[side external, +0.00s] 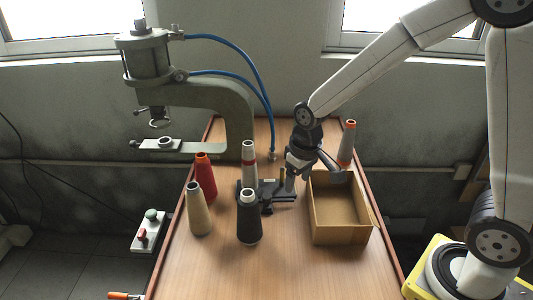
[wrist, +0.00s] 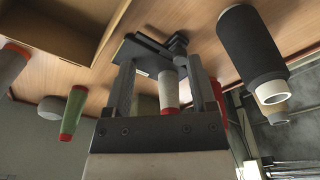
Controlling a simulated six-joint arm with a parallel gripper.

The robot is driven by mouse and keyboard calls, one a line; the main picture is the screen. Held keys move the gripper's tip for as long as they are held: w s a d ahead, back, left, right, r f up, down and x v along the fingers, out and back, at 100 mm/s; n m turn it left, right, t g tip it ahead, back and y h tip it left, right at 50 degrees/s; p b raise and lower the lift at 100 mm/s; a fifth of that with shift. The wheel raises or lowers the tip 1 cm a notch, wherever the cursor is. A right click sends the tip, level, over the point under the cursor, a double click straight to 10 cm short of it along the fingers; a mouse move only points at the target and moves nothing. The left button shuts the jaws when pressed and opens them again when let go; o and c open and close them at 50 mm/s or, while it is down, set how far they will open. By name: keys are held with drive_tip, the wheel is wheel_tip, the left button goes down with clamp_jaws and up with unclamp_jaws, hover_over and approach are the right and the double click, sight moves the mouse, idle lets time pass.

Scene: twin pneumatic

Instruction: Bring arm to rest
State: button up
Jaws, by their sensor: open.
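My gripper (side external: 311,165) is at the centre right in the side external view, low over the table beside the cardboard box's back left corner. In the wrist view my gripper (wrist: 160,68) shows two dark fingers spread apart with nothing clamped. A grey cone with a red band (side external: 249,155) stands at the dark fixture (side external: 270,192), left of my gripper and apart from it. In the wrist view a pale cone with a red band (wrist: 168,92) shows in the gap between the fingers, beyond them.
The open cardboard box (side external: 340,236) looks empty. A red cone (side external: 206,178), a beige cone (side external: 198,212) and a black cone (side external: 249,220) stand at left. An orange-topped cone (side external: 347,143) stands behind the box. A green press (side external: 215,92) overhangs the back left. The table front is clear.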

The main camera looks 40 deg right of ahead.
drive_tip(key=s+d+f+t, duration=0.1)
drive_tip(key=s+d, duration=0.1)
drive_tip(key=s, duration=0.7)
